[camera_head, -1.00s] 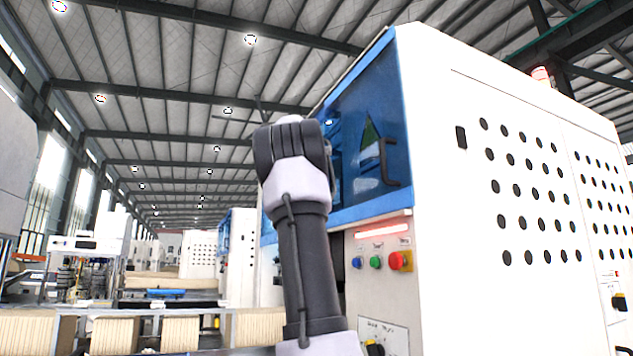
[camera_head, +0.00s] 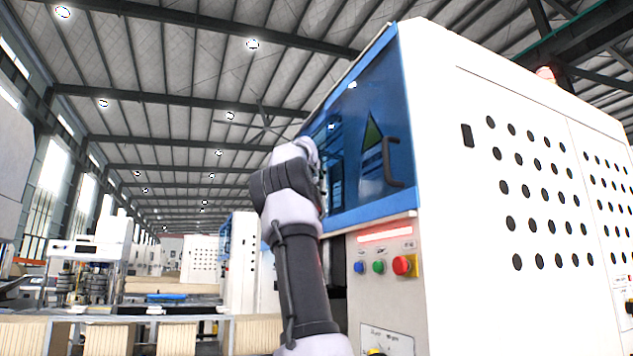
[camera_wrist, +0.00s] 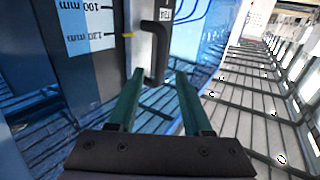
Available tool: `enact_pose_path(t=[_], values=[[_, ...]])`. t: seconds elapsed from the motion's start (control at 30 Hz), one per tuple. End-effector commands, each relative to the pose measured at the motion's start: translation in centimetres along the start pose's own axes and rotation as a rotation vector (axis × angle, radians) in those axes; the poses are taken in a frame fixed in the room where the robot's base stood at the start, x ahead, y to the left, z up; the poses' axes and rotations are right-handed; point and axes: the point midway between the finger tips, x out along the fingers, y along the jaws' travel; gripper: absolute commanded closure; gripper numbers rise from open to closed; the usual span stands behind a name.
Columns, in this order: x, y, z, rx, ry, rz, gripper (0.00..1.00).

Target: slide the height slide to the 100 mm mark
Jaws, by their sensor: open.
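In the wrist view, which is turned over, a white scale (camera_wrist: 88,22) shows the marks 100 mm and 120 mm, with 100 above 120 in the picture. The height slide (camera_wrist: 146,10) is a grey block with a yellow pointer (camera_wrist: 128,35), which lies about level with the 120 mark. Its black bar handle (camera_wrist: 157,52) reaches toward my gripper. My gripper (camera_wrist: 160,74) is open, its two green fingers on either side of the handle's near end in the picture; I see no clear contact. In the head view my gripper is hidden behind my arm.
A white machine (camera_head: 500,200) with a blue window frame (camera_head: 372,218) stands close on the right. Its panel carries blue, green and red buttons (camera_head: 402,266). Blue machine walls lie close beside the scale. A slatted surface lies below the handle in the wrist view.

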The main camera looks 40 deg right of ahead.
Motion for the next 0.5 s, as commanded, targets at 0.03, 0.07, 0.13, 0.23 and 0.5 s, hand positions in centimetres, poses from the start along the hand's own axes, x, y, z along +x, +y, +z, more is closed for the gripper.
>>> enact_pose_path(t=[0.03, 0.07, 0.13, 0.23, 0.5], values=[[0.7, 0.1, 0.1, -0.002, 0.0, 0.004, 0.5], [1.1, 0.1, 0.1, -0.003, 0.0, 0.004, 0.5], [1.9, 0.2, 0.1, -0.002, 0.0, 0.004, 0.5], [2.9, 0.1, 0.0, -0.003, 0.001, 0.003, 0.5], [4.5, 0.0, 0.1, -0.001, -0.001, 0.0, 0.5]])
